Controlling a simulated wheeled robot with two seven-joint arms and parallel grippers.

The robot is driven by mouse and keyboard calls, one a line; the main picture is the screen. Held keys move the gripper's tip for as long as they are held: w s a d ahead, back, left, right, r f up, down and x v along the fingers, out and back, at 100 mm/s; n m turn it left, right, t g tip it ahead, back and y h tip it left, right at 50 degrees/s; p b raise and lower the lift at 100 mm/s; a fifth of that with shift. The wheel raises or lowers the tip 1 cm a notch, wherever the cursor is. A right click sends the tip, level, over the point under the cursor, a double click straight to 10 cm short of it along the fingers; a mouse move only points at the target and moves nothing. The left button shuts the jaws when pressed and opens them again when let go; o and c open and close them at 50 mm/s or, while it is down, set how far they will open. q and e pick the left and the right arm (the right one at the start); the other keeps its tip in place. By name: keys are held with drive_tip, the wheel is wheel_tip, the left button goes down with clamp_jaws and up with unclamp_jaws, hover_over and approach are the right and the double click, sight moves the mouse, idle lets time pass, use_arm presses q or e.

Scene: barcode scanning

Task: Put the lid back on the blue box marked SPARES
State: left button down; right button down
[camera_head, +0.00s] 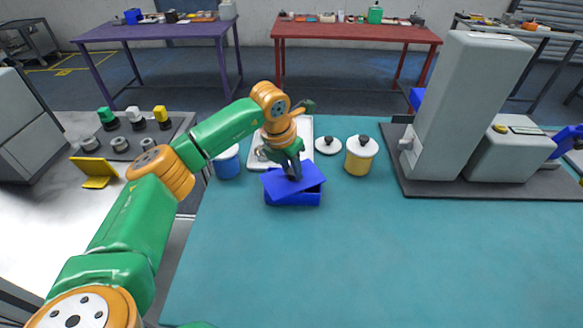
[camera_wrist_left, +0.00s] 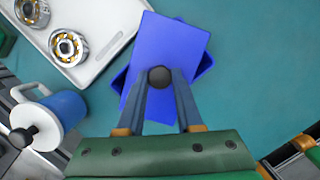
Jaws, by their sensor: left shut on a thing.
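A blue box (camera_head: 293,199) stands on the teal table top (camera_head: 400,260). Its blue lid (camera_head: 307,178) is over it, turned askew so that the corners do not line up. My left gripper (camera_head: 292,173) is shut on the lid's dark round knob, and the knob (camera_wrist_left: 159,77) shows between the fingers in the left wrist view. In that view the lid (camera_wrist_left: 185,45) covers most of the box (camera_wrist_left: 207,63), whose edges stick out at the sides. I cannot tell whether the lid touches the rim. No SPARES marking is readable. My right gripper is not in view.
A white tray (camera_head: 304,127) with bearing-like parts (camera_wrist_left: 69,47) lies behind the box. A blue canister (camera_head: 227,163) stands left, a yellow canister (camera_head: 359,160) right, with a loose white lid (camera_head: 328,146) near it. A grey machine (camera_head: 462,100) stands at right. The front table is clear.

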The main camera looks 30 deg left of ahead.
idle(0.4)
use_arm(q)
unclamp_jaws()
idle(0.4)
wheel_tip(320, 180, up, 7)
drive_tip(key=p, duration=0.6)
clamp_jaws()
idle(0.3)
drive_tip(key=shift+f, duration=0.15)
idle(1.1)
drive_tip(key=shift+f+b, duration=2.15)
drive_tip(key=shift+f, duration=0.4)
